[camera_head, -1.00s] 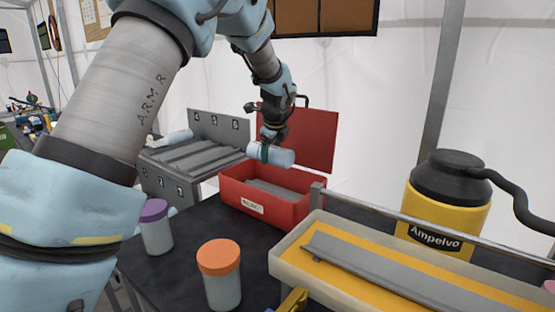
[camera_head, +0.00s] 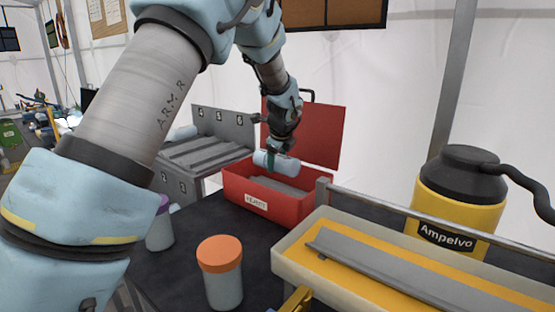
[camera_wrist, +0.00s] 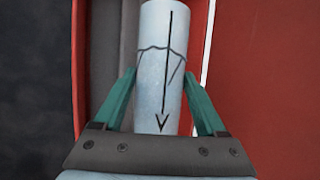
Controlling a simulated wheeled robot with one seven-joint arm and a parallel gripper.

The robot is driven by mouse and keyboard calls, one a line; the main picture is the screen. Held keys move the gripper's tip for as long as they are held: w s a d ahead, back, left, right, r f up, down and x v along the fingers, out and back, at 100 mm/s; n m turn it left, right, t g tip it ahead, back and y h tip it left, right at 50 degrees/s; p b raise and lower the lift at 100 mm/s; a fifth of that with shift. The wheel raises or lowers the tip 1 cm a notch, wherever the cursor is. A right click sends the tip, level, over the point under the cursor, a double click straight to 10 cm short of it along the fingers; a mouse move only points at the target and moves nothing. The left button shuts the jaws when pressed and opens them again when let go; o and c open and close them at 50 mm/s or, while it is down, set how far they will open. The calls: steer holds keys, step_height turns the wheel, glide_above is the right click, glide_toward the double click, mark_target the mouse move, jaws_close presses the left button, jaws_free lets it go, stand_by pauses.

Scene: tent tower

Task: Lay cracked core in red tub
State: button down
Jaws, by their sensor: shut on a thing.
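The cracked core is a pale blue-grey cylinder (camera_head: 284,165) with a drawn arrow; a jagged crack line across it shows in the wrist view (camera_wrist: 163,70). My gripper (camera_head: 271,158) is shut on it, with a green finger on each side in the wrist view (camera_wrist: 160,102). The core lies level over the open red tub (camera_head: 287,208), near rim height in the head view. Whether it touches anything inside cannot be told. The tub has a raised red lid behind and a white label in front. Grey lining (camera_head: 282,184) shows inside it.
A grey slotted rack (camera_head: 205,153) with numbered panels stands left of the tub, with a pale cylinder on it. An orange-lidded jar (camera_head: 221,272) and a purple-lidded jar (camera_head: 160,230) stand in front. A cream tray (camera_head: 330,285) and yellow Ampelvo canister (camera_head: 455,205) are at right.

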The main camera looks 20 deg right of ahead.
steer(key=shift+f+b, duration=2.35)
steer(key=shift+f, duration=1.65)
steer(key=shift+f, duration=0.1)
steer(key=shift+c, duration=1.1)
jaws_free()
steer(key=shift+o, duration=1.1)
steer(key=shift+s+a+f, duration=0.1)
steer(key=shift+f, duration=0.15)
steer(key=shift+a, duration=0.1)
steer(key=b+v, duration=0.1)
steer(key=v, duration=0.4)
steer(key=b+v, duration=0.1)
steer(key=v, duration=0.5)
steer(key=shift+d+r, duration=0.2)
steer(key=shift+r, duration=0.15)
